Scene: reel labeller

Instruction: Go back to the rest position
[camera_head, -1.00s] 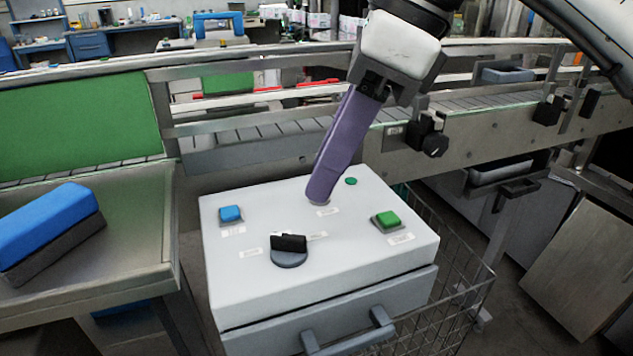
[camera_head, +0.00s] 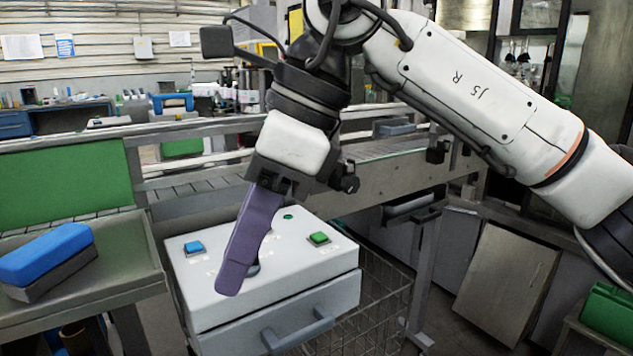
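My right gripper (camera_head: 234,285) hangs in front of the white control box, its purple fingers pointing down and seen almost edge-on. I cannot tell whether they are apart, and nothing shows held at the tips. The control box (camera_head: 217,313) has a blue button (camera_head: 194,248) at the left, a green button (camera_head: 319,238) at the right and a small green lamp (camera_head: 288,216) at the back. The fingers cover most of the black knob (camera_head: 254,268). My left gripper is not in view.
A blue and grey block (camera_head: 48,258) lies on the metal table (camera_head: 125,262) at the left. The conveyor (camera_head: 195,197) runs behind the box. A wire basket (camera_head: 384,297) stands right of the box, and a green crate (camera_head: 608,314) at the far right.

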